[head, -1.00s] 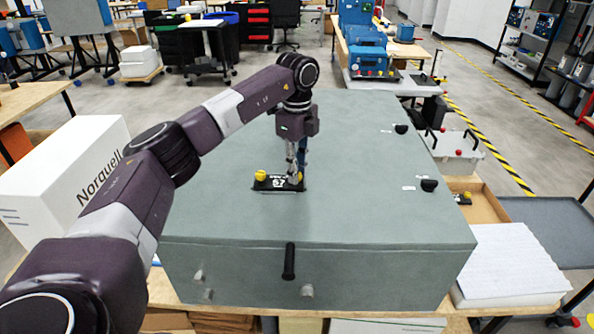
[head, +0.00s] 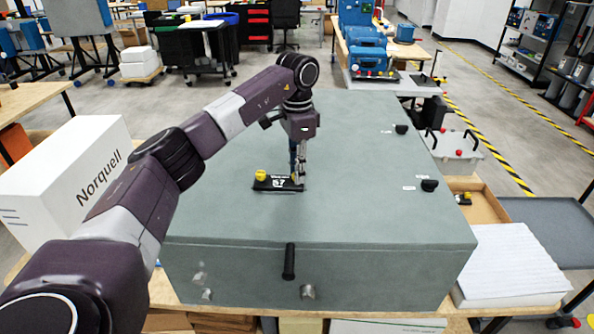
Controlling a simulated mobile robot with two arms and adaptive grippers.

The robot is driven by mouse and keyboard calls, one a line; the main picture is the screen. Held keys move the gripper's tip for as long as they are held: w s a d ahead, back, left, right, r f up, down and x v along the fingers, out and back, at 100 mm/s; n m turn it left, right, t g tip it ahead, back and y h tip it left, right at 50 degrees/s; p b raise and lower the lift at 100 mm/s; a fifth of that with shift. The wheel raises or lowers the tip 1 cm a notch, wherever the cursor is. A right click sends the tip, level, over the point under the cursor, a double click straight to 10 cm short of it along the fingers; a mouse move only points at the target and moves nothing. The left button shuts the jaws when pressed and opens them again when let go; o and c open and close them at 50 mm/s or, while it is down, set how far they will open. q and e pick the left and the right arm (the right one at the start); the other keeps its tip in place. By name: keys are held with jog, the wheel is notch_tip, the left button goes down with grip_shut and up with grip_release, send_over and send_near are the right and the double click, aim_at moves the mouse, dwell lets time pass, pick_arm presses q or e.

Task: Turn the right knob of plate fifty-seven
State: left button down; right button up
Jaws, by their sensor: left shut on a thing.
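The black plate (head: 271,185) marked 57 lies on top of the large grey-green cabinet (head: 355,220). Its left yellow knob (head: 260,175) is in plain view and untouched. My left gripper (head: 298,182) comes down from above onto the right end of the plate. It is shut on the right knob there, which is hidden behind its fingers. My right gripper is not in view.
Black knobs (head: 429,185) with small white labels sit along the cabinet's right side. A black handle (head: 289,261) is on its front face. A white Norquell box (head: 68,175) stands to the left. The cabinet top around the plate is clear.

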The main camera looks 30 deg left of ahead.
pick_arm(q)
jog(key=shift+s+d+f+n+p, duration=0.2)
jog(key=shift+n+p, duration=0.1)
jog(key=shift+n, duration=0.5)
jog(key=shift+n+p, duration=0.5)
jog(key=shift+p, duration=0.1)
jog(key=shift+r+n+p, duration=0.1)
jog(key=shift+n+p, duration=0.7)
jog(key=shift+p, duration=0.45)
jog(key=shift+a+n+p, duration=0.1)
jog(key=shift+n+p, duration=0.2)
jog(key=shift+p, duration=0.05)
jog(key=shift+f, duration=0.2)
jog(key=c, duration=2)
grip_release()
jog(key=shift+o, duration=1.2)
jog(key=shift+w+a+r, duration=0.1)
jog(key=shift+w, duration=0.15)
